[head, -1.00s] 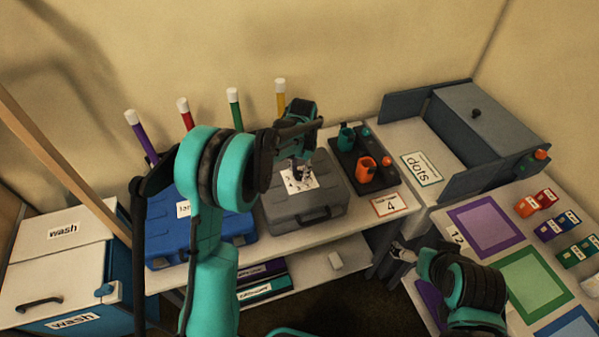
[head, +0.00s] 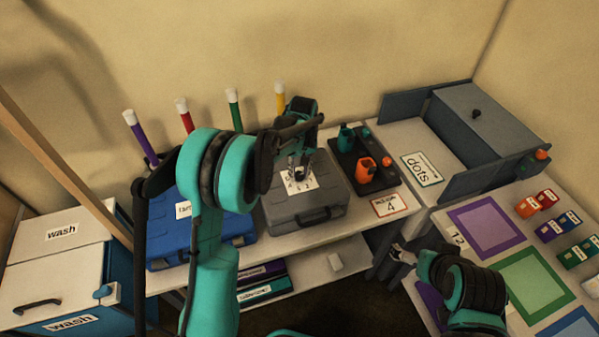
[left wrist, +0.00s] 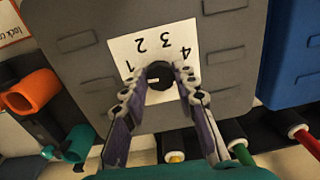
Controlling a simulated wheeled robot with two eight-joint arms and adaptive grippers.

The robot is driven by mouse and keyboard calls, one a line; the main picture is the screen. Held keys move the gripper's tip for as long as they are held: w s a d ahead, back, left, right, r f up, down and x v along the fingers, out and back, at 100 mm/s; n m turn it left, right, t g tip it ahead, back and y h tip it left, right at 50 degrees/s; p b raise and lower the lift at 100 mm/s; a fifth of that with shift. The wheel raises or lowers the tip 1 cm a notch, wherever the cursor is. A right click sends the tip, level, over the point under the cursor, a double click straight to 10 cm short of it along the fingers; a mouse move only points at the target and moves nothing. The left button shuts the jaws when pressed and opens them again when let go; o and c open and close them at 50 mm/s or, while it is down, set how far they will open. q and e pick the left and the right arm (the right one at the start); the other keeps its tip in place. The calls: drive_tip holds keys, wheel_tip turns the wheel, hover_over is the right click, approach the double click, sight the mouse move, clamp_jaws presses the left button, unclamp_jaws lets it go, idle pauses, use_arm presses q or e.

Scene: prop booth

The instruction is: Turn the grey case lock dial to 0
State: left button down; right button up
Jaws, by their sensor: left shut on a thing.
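The grey case (head: 300,208) lies on the bench, with a white number card on its lid (left wrist: 118,48). In the left wrist view I read 1, 2, 3 and 4 on the card; the fingers cover its lower part. The dark round dial (left wrist: 160,75) stands at the card's middle, with a small pale mark on the side towards the 1. My left gripper (head: 299,172) is over the lid, its two fingers (left wrist: 160,88) shut on the dial from both sides. My right gripper (head: 401,254) is away at the right, off the case; its jaw opening is unclear.
A blue case (head: 212,228) stands left of the grey one. A dark tray (head: 383,184) with orange and teal pieces stands right of it, behind a card reading 4 (head: 390,205). Coloured upright sticks line the back. The lower shelf holds binders.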

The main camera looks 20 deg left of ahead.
sight(301, 173)
use_arm(q)
drive_tip(key=n, duration=0.5)
drive_tip(key=shift+n, duration=0.4)
idle(0.3)
drive_tip(key=c, duration=1.2)
unclamp_jaws()
drive_tip(key=shift+o, duration=0.2)
wheel_tip(301, 173, up, 12)
drive_tip(key=shift+w, duration=0.25)
drive_tip(key=shift+d, duration=0.1)
